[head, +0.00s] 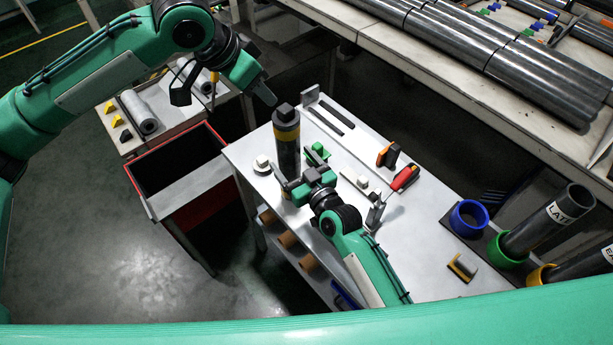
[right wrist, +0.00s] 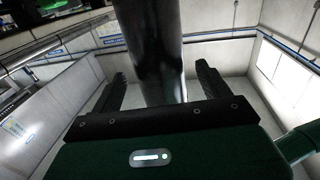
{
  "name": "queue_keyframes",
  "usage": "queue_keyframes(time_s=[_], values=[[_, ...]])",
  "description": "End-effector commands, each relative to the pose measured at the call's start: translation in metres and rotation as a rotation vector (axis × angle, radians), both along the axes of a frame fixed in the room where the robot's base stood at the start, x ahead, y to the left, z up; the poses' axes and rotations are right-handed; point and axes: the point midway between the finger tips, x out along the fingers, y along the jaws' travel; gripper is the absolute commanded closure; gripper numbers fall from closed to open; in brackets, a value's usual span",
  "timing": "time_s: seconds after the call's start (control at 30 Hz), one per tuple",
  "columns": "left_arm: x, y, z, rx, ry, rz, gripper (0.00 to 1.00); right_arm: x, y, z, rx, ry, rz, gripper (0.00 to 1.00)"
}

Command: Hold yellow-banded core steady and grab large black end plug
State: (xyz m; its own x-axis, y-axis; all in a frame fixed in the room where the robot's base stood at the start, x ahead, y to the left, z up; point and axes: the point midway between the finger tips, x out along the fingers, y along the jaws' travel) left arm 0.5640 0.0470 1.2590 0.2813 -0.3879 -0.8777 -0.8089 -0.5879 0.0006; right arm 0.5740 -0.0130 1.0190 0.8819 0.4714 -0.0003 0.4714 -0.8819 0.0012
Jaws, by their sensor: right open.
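The yellow-banded core (head: 287,158) stands upright on the light worktable, a dark cylinder with a yellow band near its top. A black end plug (head: 285,113) sits on its upper end. My right gripper (head: 291,187) is open low at the core. In the right wrist view the dark core (right wrist: 154,55) rises between its two spread fingers (right wrist: 163,85); whether they touch it is unclear. My left gripper (head: 223,92) is open and empty, above and left of the plug, with one finger reaching down toward it and a gap between.
A white round part (head: 262,164) and a green part (head: 318,152) lie near the core. Orange-black (head: 388,155) and red (head: 405,177) blocks lie right. A blue ring (head: 468,218) and tilted labelled tube (head: 550,220) are far right. A red-edged bin (head: 178,180) stands left.

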Motion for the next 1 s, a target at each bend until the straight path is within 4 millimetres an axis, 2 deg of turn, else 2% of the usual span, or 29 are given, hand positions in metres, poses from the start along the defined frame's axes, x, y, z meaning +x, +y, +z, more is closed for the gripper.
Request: queue_keyframes(time_s=[0.1, 0.3, 0.67, 0.93, 1.0], values=[[0.0, 0.0, 0.0, 0.0, 0.0, 0.0, 0.64, 0.018, 0.01, 0.001, 0.002, 0.0, 0.0, 0.21], [0.0, 0.0, 0.0, 0.0, 0.0, 0.0, 0.64, 0.034, 0.018, 0.0, 0.0, 0.0, 0.0, 0.21], [0.0, 0.0, 0.0, 0.0, 0.0, 0.0, 0.64, 0.038, 0.02, 0.0, 0.0, 0.001, 0.0, 0.21], [0.0, 0.0, 0.0, 0.0, 0.0, 0.0, 0.64, 0.037, 0.02, 0.0, 0.0, 0.001, 0.0, 0.74], [0.0, 0.0, 0.0, 0.0, 0.0, 0.0, 0.64, 0.037, 0.02, 0.0, 0.0, 0.001, 0.0, 0.76]])
